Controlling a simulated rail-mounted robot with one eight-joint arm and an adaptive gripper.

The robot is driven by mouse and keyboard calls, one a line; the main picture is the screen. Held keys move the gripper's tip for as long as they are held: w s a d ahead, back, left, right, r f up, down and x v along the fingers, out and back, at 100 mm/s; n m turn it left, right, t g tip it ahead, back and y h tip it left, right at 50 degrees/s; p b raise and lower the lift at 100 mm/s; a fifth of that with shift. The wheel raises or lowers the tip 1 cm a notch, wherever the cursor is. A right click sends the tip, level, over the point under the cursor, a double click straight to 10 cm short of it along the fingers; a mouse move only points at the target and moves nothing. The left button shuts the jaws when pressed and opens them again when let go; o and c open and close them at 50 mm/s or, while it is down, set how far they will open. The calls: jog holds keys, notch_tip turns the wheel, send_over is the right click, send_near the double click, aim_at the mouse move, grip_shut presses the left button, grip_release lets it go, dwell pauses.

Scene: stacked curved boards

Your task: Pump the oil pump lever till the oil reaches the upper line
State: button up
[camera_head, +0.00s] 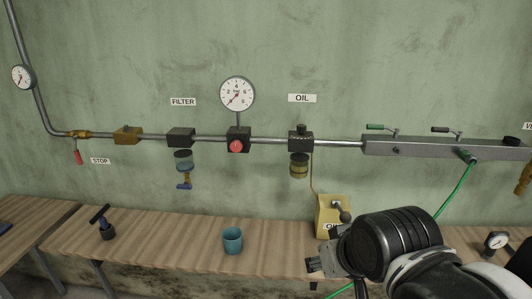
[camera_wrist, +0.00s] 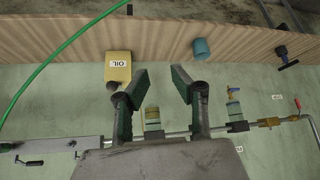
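The yellow oil pump box (camera_head: 328,204) stands on the wooden bench under the OIL sign. Its lever (camera_head: 342,214) has a dark round knob and is partly overlapped by my arm's surroundings. In the wrist view, which is upside down, the box (camera_wrist: 118,62) and the knob (camera_wrist: 112,86) are left of my fingers. The oil bowl (camera_head: 299,167) hangs under the dark lubricator on the pipe; it looks yellowish, but its lines and level are too small to read. My gripper (camera_head: 320,264) is in front of the bench, below the box. In the wrist view the gripper (camera_wrist: 159,85) is open and empty.
A blue cup (camera_head: 233,240) stands on the bench left of the pump. A dark valve (camera_head: 105,225) is farther left. A loose gauge (camera_head: 495,242) lies at right. A green hose (camera_head: 456,188) hangs from the grey manifold (camera_head: 430,149). The wall pipe runs above.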

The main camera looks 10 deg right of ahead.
jog(key=shift+w+r, duration=0.1)
jog(key=shift+r, duration=0.05)
grip_shut()
jog(key=w+d+r+g+p, duration=0.1)
jog(key=w+d+r+p, duration=0.1)
jog(key=w+d, duration=0.5)
jog(key=w+d+r+m+g+h+p, duration=0.1)
jog(key=w+d+r+g+p, duration=0.1)
jog(key=w+d, duration=0.6)
jog(key=shift+w+d+r+m+g+h, duration=0.3)
jog(key=shift+w+r, duration=0.55)
jog(key=shift+w, duration=2.8)
